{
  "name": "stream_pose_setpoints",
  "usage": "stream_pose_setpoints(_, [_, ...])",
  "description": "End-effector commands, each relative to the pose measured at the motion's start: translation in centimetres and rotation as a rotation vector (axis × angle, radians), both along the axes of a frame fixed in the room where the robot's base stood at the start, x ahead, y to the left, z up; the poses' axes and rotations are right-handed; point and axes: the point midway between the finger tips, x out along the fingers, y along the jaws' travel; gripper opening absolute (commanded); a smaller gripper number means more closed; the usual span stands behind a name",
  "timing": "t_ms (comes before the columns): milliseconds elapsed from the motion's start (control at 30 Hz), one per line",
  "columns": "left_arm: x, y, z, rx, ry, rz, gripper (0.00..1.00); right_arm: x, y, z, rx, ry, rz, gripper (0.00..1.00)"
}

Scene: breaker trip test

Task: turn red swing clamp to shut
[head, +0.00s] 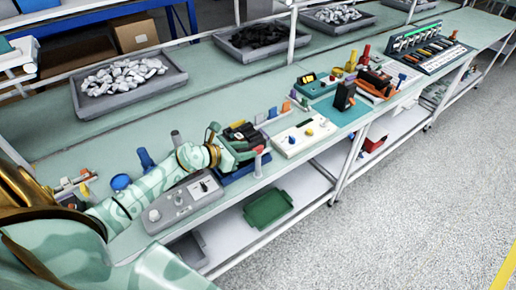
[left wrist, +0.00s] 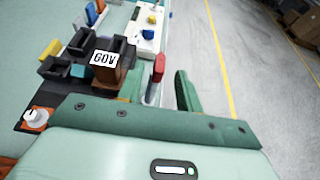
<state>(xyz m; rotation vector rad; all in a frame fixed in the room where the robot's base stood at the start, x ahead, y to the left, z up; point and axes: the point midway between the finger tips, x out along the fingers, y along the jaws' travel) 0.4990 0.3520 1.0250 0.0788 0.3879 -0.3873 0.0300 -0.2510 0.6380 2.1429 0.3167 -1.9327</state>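The red swing clamp (left wrist: 158,68) stands as a red-tipped lever on a grey stem in the left wrist view, beside a dark block labelled 60A (left wrist: 104,58). In that view one green finger of my left gripper (left wrist: 160,92) stands just right of the lever, with a gap between them. The gripper looks open, and I see no grip on the clamp. My right gripper is not in view.
A grey control box (head: 182,203) stands before my left arm. A white box with knobs (head: 305,135) stands right of the fixture, and a black device on a teal mat (head: 338,114) lies beyond. Grey trays (head: 128,88) sit behind. A green bin (head: 268,208) is on the lower shelf.

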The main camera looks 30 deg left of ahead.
Motion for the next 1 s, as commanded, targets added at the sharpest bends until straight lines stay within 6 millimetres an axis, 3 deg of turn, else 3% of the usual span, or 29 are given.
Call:
stream_pose_setpoints(100, [2.2, -1.0, -1.1, -0.004, -0.002, 0.0, 0.35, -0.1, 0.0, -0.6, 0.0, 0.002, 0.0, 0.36])
stream_pose_setpoints(300, [4.3, -1.8, -2.0, -0.003, 0.0, 0.001, 0.35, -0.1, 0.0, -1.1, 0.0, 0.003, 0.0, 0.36])
stream_pose_setpoints(667, [4.8, -2.0, -2.2, -0.002, 0.001, 0.0, 0.35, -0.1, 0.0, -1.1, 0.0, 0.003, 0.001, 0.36])
stream_pose_setpoints(800, [4.8, -2.0, -2.2, -0.002, 0.001, 0.0, 0.0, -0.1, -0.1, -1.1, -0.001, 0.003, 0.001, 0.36])
stream_pose_setpoints(1000, [4.7, -2.0, -2.1, -0.002, 0.001, 0.003, 0.0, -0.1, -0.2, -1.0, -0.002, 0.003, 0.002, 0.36])
